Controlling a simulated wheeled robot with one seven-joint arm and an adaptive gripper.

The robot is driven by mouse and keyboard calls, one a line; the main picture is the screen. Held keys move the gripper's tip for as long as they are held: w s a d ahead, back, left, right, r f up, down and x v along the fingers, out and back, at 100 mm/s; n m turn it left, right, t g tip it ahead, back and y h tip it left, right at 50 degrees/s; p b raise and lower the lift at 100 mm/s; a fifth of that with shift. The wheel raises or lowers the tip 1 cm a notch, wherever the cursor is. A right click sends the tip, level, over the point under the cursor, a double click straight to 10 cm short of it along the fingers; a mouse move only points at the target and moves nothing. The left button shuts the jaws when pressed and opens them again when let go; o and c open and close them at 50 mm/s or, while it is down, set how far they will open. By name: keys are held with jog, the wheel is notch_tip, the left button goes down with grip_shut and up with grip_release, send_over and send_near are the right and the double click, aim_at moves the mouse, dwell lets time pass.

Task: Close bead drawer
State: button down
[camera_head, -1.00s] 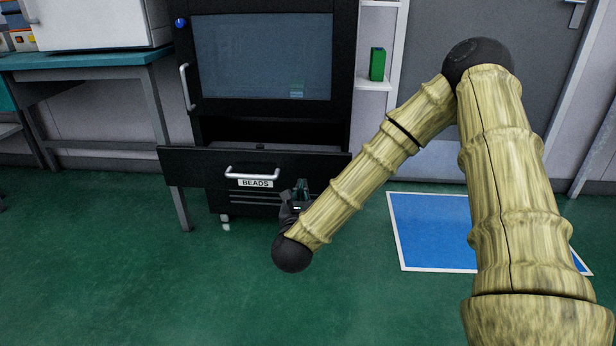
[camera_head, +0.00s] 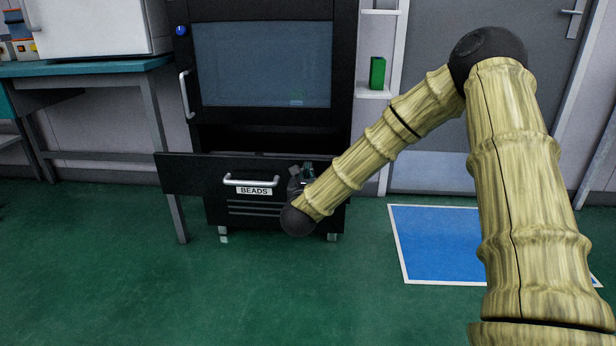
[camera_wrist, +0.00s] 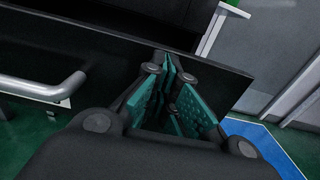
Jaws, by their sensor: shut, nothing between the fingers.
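The bead drawer (camera_head: 190,174) is a black drawer with a silver bar handle (camera_head: 251,181) and a BEADS label. It stands out from the front of the black cabinet (camera_head: 346,60), with a dark gap showing above its front panel. My gripper (camera_head: 308,168) is at the right part of the drawer front, right of the handle. In the wrist view my gripper (camera_wrist: 168,75) has its teal-padded fingers together against or very close to the drawer front (camera_wrist: 110,55). The handle (camera_wrist: 50,88) is left of the fingers and apart from them. Whether the fingertips touch the panel is not certain.
A teal-topped bench (camera_head: 90,67) with a white box-shaped device (camera_head: 95,25) stands left. A shelf with a green box (camera_head: 377,73) is right of the cabinet. A blue floor mat (camera_head: 440,245) lies to the right. Green floor in front is clear.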

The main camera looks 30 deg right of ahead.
jog(key=shift+x, duration=0.8)
